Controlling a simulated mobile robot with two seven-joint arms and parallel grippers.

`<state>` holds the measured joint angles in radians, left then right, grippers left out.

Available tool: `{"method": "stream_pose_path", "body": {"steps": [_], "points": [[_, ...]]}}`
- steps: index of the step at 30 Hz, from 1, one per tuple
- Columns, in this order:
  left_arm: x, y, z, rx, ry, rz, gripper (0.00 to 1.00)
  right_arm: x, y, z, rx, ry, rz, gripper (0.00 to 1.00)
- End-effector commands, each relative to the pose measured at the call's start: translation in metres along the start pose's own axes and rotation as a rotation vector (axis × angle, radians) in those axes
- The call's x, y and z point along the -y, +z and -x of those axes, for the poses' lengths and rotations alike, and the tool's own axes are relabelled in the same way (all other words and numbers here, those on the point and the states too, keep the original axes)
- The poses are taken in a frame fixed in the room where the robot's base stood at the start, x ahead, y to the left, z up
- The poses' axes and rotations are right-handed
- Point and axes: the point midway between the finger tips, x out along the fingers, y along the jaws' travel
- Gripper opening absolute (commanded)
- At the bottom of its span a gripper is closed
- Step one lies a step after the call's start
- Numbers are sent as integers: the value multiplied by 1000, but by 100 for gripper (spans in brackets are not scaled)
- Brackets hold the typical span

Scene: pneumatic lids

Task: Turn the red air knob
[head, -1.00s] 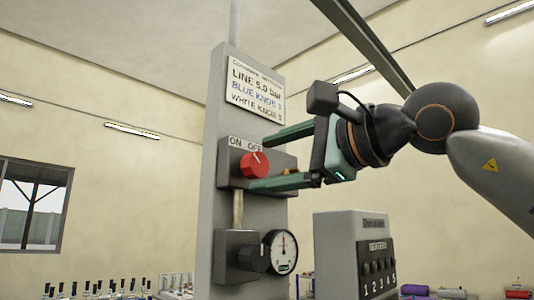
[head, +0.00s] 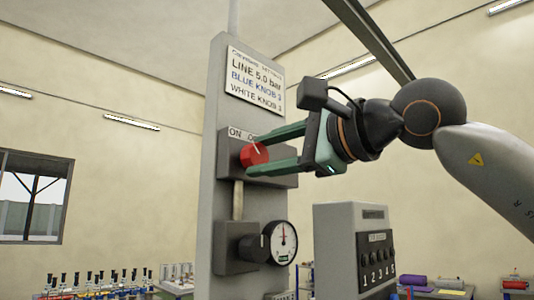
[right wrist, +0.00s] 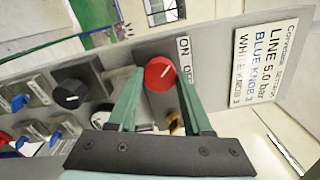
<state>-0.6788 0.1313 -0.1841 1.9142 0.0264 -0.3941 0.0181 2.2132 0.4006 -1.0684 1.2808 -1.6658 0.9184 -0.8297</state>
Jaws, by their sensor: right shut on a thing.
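The red air knob (head: 254,154) sits on a dark grey box on the upright grey panel, under an ON/OFF label (head: 242,133). Its white pointer line slants toward the upper left in the head view. My right gripper (head: 258,155) has its green fingers on either side of the knob and is shut on it. In the right wrist view the red knob (right wrist: 159,73) shows between the two fingertips, beside the ON/OFF label. My left gripper is not in view.
Below the knob are a black knob (head: 253,248) and a round pressure gauge (head: 280,243). A grey numbered box (head: 350,245) stands to the right. A sign (head: 255,82) hangs above. Racks of bottles (head: 100,284) line the lower left.

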Motion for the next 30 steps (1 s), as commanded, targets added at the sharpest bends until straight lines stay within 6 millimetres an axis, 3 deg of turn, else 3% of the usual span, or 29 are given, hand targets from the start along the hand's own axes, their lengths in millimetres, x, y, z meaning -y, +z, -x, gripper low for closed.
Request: {"method": "stream_pose_path", "body": {"steps": [5,17,30], "points": [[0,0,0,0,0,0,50,0,0,0,0,0,0,0],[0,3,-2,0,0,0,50,-1,0,0,0,1,-65,0],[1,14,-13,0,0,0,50,-2,0,0,1,0,-415,0]]}}
